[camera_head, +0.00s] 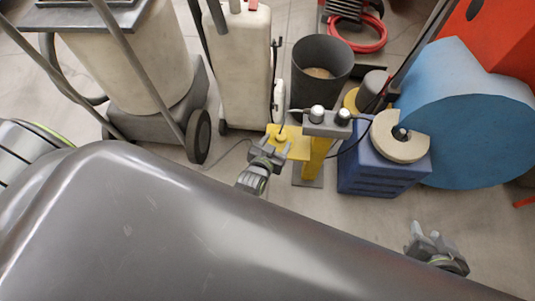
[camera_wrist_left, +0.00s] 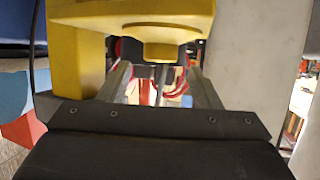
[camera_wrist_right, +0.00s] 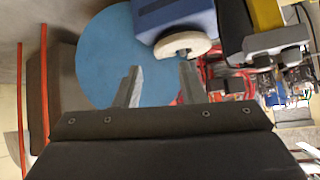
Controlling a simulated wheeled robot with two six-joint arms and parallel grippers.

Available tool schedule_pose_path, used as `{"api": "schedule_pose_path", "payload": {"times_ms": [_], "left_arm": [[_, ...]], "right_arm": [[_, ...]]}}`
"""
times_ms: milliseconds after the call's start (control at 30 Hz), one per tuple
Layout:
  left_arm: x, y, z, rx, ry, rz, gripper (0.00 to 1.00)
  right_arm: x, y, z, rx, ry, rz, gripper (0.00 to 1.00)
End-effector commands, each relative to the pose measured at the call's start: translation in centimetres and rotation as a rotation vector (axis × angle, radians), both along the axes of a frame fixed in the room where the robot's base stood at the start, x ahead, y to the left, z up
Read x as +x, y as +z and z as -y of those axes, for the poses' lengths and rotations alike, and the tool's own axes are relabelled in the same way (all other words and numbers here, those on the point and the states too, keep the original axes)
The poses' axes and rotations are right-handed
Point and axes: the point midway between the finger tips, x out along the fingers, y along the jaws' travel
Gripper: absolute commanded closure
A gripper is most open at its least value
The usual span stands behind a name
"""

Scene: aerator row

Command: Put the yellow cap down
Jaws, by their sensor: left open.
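The yellow cap (camera_head: 281,137) stands on a flat yellow bracket (camera_head: 301,150) in the head view. In the left wrist view, which looks upside down, the cap (camera_wrist_left: 160,51) is a short round stub against the bracket (camera_wrist_left: 130,12). My left gripper (camera_head: 268,152) is open, its fingers (camera_wrist_left: 160,85) pointing at the cap from the near side. The cap lies ahead between the finger lines, and I see no grip on it. My right gripper (camera_head: 424,237) is apart from this, low at the right. Its fingers (camera_wrist_right: 160,82) are spread and empty.
A blue box (camera_head: 372,172) with a pale notched disc (camera_head: 399,138) stands right of the bracket, before a large blue disc (camera_head: 465,115). A dark bin (camera_head: 321,68) is behind. A pale wheeled cart (camera_head: 240,65) stands left. My grey body fills the front.

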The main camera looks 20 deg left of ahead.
Motion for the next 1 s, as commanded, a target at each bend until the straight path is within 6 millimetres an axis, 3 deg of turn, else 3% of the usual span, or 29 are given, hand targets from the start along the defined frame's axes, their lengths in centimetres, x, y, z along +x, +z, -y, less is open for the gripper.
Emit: {"api": "schedule_pose_path", "payload": {"times_ms": [500, 1000], "left_arm": [[-1.3, 0.8, -0.1, 0.000, 0.001, -0.002, 0.42], [-5.7, 2.6, -0.2, 0.000, 0.001, -0.002, 0.42]], "right_arm": [[-8.9, -4.9, -2.0, 0.114, 0.038, -0.505, 0.64], [-10.7, -9.5, -0.4, 0.045, -0.010, -0.702, 0.64]]}}
